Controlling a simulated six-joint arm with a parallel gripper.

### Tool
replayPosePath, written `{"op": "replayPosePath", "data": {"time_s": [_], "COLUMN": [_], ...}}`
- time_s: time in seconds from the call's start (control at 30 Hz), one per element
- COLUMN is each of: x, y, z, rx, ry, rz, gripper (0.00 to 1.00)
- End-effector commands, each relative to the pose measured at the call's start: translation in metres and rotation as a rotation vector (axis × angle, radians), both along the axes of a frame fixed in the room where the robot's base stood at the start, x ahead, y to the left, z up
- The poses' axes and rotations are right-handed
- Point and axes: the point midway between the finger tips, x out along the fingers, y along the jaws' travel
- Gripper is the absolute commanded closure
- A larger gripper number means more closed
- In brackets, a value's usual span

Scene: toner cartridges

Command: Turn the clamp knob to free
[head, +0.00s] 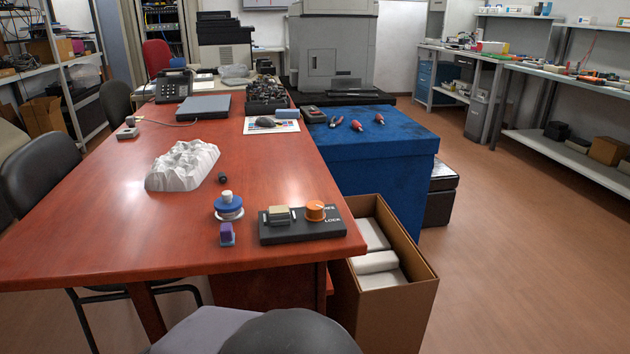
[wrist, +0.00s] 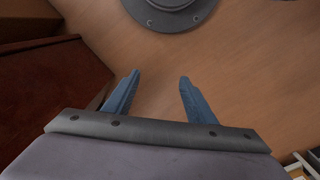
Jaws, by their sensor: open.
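The orange clamp knob (head: 315,211) stands on the right part of a flat black plate (head: 290,236) near the front edge of the red-brown table. White lettering beside it is partly hidden; the lower word reads LOCK. I cannot tell which way the knob points. A beige block (head: 279,213) sits on the plate's left part. My gripper (wrist: 158,80) shows in the wrist view with two blue fingers spread apart and nothing between them. It is over bare wooden floor, away from the knob, which the wrist view does not show. The fingers do not show in the head view.
Left of the plate are a blue-and-white round part (head: 228,207) and a small purple-and-blue block (head: 227,236). A crumpled white mass (head: 182,165) lies further back. An open cardboard box (head: 388,318) stands right of the table. The table front left is clear.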

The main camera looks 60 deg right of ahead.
Motion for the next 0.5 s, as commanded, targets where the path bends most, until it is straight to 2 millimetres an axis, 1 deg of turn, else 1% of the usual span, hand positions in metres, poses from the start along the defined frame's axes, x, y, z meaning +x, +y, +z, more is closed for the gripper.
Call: {"op": "replayPosePath", "data": {"time_s": [0.03, 0.5], "x": [0.002, 0.023], "y": [0.0, -0.001], "z": [0.032, 0.162], "rx": [0.0, -0.001], "ry": [-0.005, -0.073], "rz": [0.0, -0.004], "gripper": [0.49, 0.49]}}
